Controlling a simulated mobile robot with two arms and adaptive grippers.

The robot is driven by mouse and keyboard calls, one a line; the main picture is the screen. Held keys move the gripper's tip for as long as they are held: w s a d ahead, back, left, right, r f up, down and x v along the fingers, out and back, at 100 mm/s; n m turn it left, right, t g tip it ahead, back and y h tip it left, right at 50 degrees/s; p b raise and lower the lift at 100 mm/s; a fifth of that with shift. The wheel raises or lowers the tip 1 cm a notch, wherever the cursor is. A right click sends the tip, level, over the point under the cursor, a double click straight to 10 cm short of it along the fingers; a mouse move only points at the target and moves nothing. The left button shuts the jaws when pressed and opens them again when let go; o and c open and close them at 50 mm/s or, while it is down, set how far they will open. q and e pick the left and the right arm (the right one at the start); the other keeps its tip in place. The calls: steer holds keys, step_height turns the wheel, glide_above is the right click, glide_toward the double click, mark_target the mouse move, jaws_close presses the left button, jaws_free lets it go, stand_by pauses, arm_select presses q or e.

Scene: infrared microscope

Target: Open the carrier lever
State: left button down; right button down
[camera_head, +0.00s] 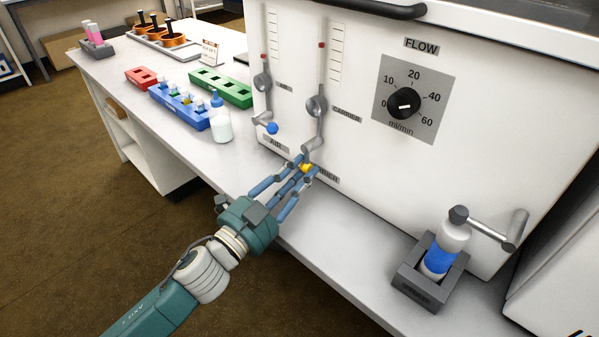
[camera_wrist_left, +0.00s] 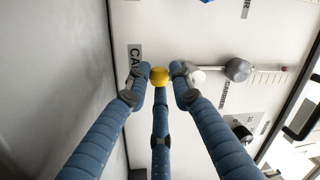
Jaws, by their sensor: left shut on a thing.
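My right gripper is not in view.
The air lever with a blue knob (camera_head: 272,128) is just left of the carrier lever. A FLOW dial (camera_head: 404,103) is at upper right. A white bottle (camera_head: 220,122) and coloured racks stand on the bench left. A bottle in a grey holder (camera_head: 428,285) stands right.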

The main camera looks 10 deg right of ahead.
arm_select(q)
steer(key=shift+r, duration=0.3)
steer(key=c, duration=1.4)
jaws_free()
steer(key=shift+c, duration=0.2)
steer(key=shift+f, duration=0.1)
steer(key=v, duration=1.2)
steer(key=shift+f, duration=0.15)
